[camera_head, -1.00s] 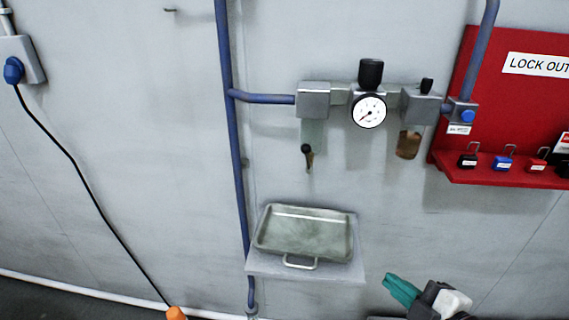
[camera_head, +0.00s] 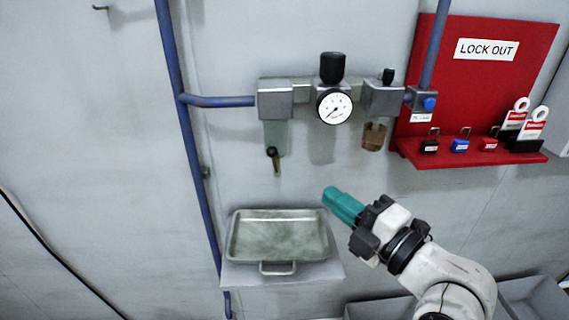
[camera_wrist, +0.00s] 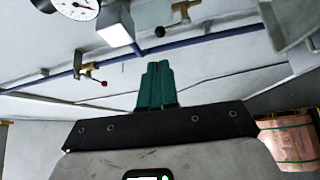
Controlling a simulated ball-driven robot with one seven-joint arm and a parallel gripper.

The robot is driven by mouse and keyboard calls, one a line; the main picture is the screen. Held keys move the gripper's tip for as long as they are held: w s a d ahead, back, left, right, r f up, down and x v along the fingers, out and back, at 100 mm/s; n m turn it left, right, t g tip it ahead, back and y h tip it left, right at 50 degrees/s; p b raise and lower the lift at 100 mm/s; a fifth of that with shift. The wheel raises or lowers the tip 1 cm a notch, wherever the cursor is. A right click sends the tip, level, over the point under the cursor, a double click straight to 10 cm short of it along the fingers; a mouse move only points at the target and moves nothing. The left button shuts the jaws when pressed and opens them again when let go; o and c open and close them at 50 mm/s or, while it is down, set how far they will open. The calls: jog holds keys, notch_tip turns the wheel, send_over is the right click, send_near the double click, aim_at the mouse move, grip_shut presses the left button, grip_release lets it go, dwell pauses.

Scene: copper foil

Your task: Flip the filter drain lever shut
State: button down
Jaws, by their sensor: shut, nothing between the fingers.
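The filter drain lever (camera_head: 272,152) has a black knob on a small brass valve under the clear filter bowl (camera_head: 275,135), left of the gauge. In the wrist view, the black knob (camera_wrist: 160,32) is beside its brass body (camera_wrist: 182,12), near the top. My gripper (camera_head: 332,193) has teal fingers, shut and empty. In the head view, it is right of and below the lever, apart from it, by the tray's upper right corner. In the wrist view, the fingertips (camera_wrist: 158,64) are below the knob in the picture, with a gap between.
A metal tray (camera_head: 235,240) sits on a wall shelf below the lever. A gauge (camera_head: 334,106) and brown bowl (camera_head: 374,137) are to the right, then a red lockout board (camera_head: 480,85). A blue pipe (camera_head: 185,140) runs at left. Another valve with a red knob (camera_wrist: 103,83) shows in the wrist view.

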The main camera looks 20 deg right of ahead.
jog(key=b, duration=0.6)
send_near(276, 155)
jog(key=x, duration=0.5)
jog(key=shift+w+a+r, duration=0.1)
jog(key=shift+x, duration=0.8)
